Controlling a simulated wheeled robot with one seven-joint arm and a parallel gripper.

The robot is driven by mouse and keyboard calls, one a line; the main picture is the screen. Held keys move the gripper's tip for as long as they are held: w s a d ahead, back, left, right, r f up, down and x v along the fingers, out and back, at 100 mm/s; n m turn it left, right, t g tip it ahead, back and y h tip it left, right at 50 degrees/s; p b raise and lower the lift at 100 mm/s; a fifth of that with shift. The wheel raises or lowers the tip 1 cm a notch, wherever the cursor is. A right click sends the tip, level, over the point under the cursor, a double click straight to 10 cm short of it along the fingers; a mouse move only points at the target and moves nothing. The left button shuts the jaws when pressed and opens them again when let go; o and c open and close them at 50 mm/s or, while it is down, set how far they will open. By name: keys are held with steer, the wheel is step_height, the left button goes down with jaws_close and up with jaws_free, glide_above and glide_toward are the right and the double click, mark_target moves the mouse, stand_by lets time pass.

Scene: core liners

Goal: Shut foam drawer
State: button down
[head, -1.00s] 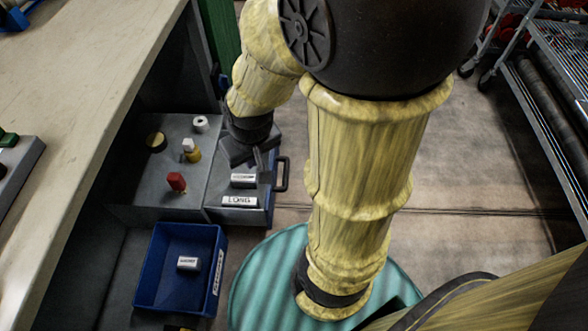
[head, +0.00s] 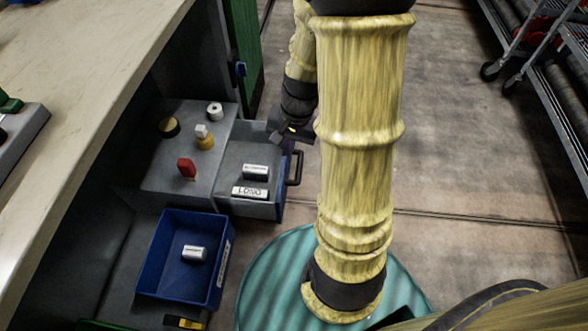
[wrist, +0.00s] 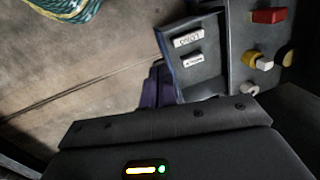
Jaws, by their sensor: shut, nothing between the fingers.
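A grey-lined drawer (head: 238,161) with a blue front and a dark handle (head: 295,168) stands pulled out to the right of a grey cabinet top. I cannot tell whether this is the foam drawer. My gripper (head: 280,137) is shut and empty at the drawer's far right corner, near the handle; contact is unclear.
On the grey top are a red piece (head: 186,168), a yellow-and-white piece (head: 204,139), a white roll and a dark round piece. A blue bin (head: 150,268) holds a white block. Wire racks stand at right; the floor (head: 455,165) between is clear.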

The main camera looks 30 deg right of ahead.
steer(key=w+d+f+m+t+y+b, duration=0.2)
steer(key=d+f+m+b, duration=0.1)
steer(key=d+f+m, duration=0.5)
steer(key=w+d+f+m+t+y+b, duration=0.2)
steer(key=d+f+m, duration=0.6)
steer(key=f, duration=0.5)
steer(key=shift+w+d+m+t+y+b, duration=0.35)
steer(key=shift+w+y+b, duration=0.35)
steer(key=shift+b, duration=0.5)
steer(key=shift+a+f, duration=0.1)
steer(key=b, duration=0.8)
glide_above(297, 176)
step_height(297, 176, down, 7)
steer(key=shift+f, duration=0.1)
steer(key=shift+w+a+r+b, duration=0.2)
steer(key=shift+w+a+b, duration=0.15)
steer(key=shift+a+b, duration=0.1)
steer(key=shift+w, duration=0.15)
